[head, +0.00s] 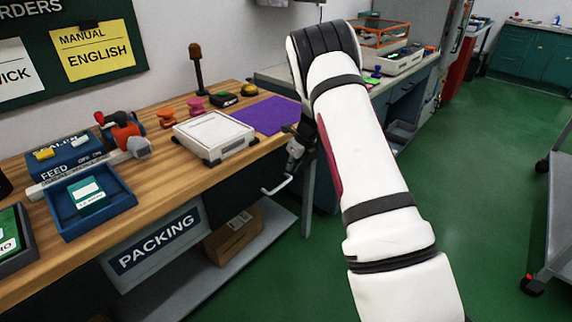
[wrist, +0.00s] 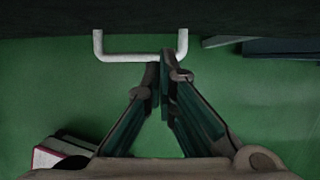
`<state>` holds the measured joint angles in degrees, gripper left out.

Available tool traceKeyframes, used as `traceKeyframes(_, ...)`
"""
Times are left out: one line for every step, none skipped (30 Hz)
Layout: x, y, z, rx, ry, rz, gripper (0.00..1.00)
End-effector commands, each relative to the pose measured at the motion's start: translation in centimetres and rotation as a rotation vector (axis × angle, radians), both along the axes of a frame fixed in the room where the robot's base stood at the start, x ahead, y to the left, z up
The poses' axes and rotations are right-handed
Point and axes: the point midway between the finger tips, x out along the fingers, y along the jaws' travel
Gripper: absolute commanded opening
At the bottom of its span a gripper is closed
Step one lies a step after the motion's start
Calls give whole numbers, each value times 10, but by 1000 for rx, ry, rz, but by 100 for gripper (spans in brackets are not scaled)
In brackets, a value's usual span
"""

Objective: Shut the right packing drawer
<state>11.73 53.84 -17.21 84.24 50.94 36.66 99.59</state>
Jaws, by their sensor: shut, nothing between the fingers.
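The right packing drawer shows as a dark front with a white U-shaped handle (head: 278,189) under the right end of the wooden bench. In the wrist view the handle (wrist: 140,57) juts from a dark face along the top edge. My gripper (wrist: 163,72) is shut and empty, its fingertips at the handle's crossbar, towards its right end. I cannot tell whether they touch it. In the head view my gripper (head: 297,150) is small and dark, beside the bench's right end above the handle. My white arm hides part of that area, and how far the drawer stands out is unclear.
On the bench are a white scale-like device (head: 213,134), a purple mat (head: 266,115) and a blue tray (head: 68,226). A cardboard box (head: 232,235) sits on the lower shelf by the PACKING sign (head: 155,239). Green floor is open at right, with a grey cart (head: 550,220).

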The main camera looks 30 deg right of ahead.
Motion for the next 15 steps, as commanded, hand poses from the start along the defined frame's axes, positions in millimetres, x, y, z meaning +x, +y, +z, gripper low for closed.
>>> traceKeyframes(-6,-6,1,1,0,-3,0)
traceKeyframes(-7,-5,11,0,-3,1,0)
traceKeyframes(-10,-6,21,-2,-3,1,0)
traceKeyframes(-13,-7,27,-2,-3,1,0)
traceKeyframes(-15,-8,34,-2,-3,1,0)
traceKeyframes(-18,-9,41,-1,-2,1,0)
traceKeyframes(-21,-10,47,-1,-2,1,0)
traceKeyframes(-24,-11,52,0,-1,1,0)
traceKeyframes(-26,-12,60,-2,-1,0,0)
traceKeyframes(-28,-13,65,-2,-1,1,0)
traceKeyframes(-30,-13,69,-2,-1,1,0)
traceKeyframes(-32,-14,74,-1,1,1,0)
traceKeyframes(-33,-14,78,0,0,1,0)
traceKeyframes(-35,-15,81,-1,1,1,0)
traceKeyframes(-36,-15,84,-1,1,1,0)
